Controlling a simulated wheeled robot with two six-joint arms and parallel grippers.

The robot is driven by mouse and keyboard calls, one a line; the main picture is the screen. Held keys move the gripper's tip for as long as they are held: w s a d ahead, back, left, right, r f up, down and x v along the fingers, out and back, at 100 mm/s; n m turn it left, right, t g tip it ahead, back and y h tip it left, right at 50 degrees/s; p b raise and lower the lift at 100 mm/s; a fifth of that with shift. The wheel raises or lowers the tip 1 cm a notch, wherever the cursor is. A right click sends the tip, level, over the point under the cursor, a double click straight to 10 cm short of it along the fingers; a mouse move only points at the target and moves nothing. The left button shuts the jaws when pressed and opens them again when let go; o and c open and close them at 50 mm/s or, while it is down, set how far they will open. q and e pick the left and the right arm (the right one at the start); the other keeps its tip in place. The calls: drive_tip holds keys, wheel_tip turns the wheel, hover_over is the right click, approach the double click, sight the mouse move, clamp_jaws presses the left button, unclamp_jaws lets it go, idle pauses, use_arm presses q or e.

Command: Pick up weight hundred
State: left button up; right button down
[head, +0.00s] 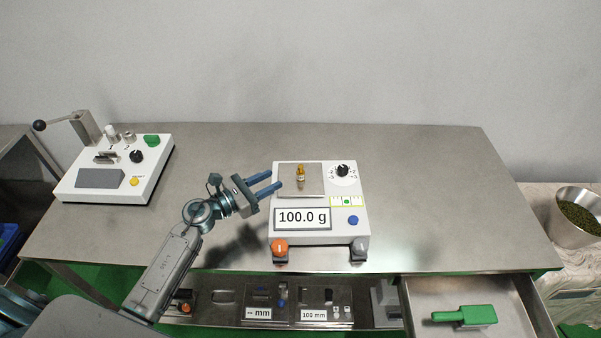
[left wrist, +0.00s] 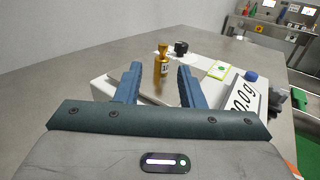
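The weight hundred (head: 300,175) is a small brass weight standing upright on the pan (head: 313,188) of a white scale whose display (head: 302,218) reads 100.0 g. In the left wrist view the brass weight (left wrist: 162,64) stands ahead, between the lines of the two blue fingers. My left gripper (head: 275,182) comes in from the left at the scale's left edge. Its fingers are apart with nothing between them, and they point toward the weight, a short way from it. My right gripper is not in view.
A white device (head: 115,172) with a lever stands at the table's left. The scale has a black knob (head: 343,170), a blue button (head: 353,220) and an orange knob (head: 279,246). An open drawer (head: 420,310) holds a green-handled tool (head: 465,316). The table right of the scale is clear.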

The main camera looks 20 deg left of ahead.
sight(301, 166)
use_arm(q)
drive_tip(key=p+x, duration=0.1)
drive_tip(key=x, duration=0.4)
drive_tip(key=shift+d+r+p, duration=0.1)
drive_tip(key=shift+r+p, duration=0.05)
drive_tip(key=shift+p, duration=0.15)
drive_tip(key=p+x, duration=0.2)
drive_tip(key=x, duration=0.2)
drive_tip(key=shift+w+d+r+p, duration=0.1)
drive_tip(key=shift+w+d+p, duration=0.05)
drive_tip(key=shift+d+p, duration=0.25)
drive_tip(key=shift+w+d+f, duration=0.2)
drive_tip(key=shift+w+d, duration=0.05)
drive_tip(key=shift+w, duration=0.05)
drive_tip(key=shift+s+a, duration=0.1)
drive_tip(key=shift+c, duration=0.2)
clamp_jaws()
